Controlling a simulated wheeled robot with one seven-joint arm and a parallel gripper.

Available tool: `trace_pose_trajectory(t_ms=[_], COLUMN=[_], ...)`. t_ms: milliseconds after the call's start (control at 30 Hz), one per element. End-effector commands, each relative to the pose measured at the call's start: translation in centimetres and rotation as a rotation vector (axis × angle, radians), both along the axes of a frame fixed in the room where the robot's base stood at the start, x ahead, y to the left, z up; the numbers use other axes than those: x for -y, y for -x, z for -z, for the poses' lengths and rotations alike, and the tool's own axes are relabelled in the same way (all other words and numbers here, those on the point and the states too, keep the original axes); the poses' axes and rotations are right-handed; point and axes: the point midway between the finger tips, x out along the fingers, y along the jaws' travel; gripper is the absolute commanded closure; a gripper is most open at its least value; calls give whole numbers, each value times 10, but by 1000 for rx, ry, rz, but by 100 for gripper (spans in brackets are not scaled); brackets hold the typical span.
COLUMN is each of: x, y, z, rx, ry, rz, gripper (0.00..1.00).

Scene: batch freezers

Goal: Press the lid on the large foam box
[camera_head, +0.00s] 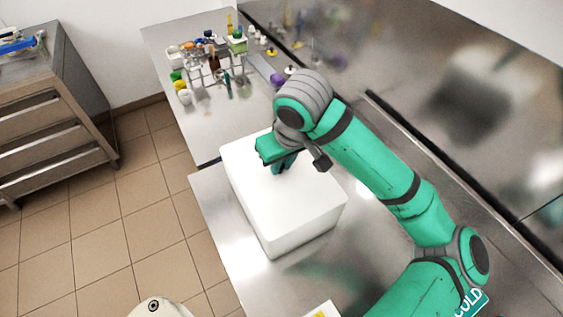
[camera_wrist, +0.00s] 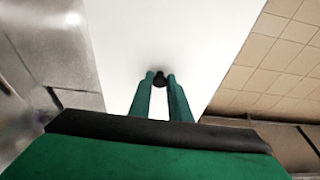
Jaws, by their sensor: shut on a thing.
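The large white foam box (camera_head: 283,225) stands on the steel bench. Its white top, the lid (camera_head: 307,190), looks flat and covers the box; I cannot make out a seam or gap. The lid also fills the middle of the wrist view (camera_wrist: 165,35). My gripper (camera_head: 281,170) points down at the lid's top, near its middle. In the wrist view my gripper (camera_wrist: 160,80) has its two green fingers close together on a small dark knob (camera_wrist: 160,82) at the lid. The fingers partly hide the knob.
The steel bench (camera_head: 215,200) has a narrow free strip left of the box. Several bottles and small containers stand on the far bench (camera_head: 200,120). A steel wall (camera_head: 400,70) runs along the right. A drawer cabinet (camera_head: 60,120) stands at the left, across the tiled floor.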

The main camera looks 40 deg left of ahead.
Motion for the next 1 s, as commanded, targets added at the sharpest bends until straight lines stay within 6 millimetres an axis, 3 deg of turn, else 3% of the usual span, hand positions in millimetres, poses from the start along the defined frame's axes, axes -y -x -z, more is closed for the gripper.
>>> trace_pose_trajectory(t_ms=[267, 300, 367, 567, 700, 1000], x=[0, 0, 0, 0, 0, 0], y=[0, 0, 0, 0, 0, 0], z=[0, 0, 0, 0, 0, -1], rx=[0, 0, 1, 0, 0, 1], ry=[0, 0, 0, 0, 0, 0], rz=[-1, -1, -1, -1, -1, -1], gripper=[100, 78, 64, 61, 42, 42])
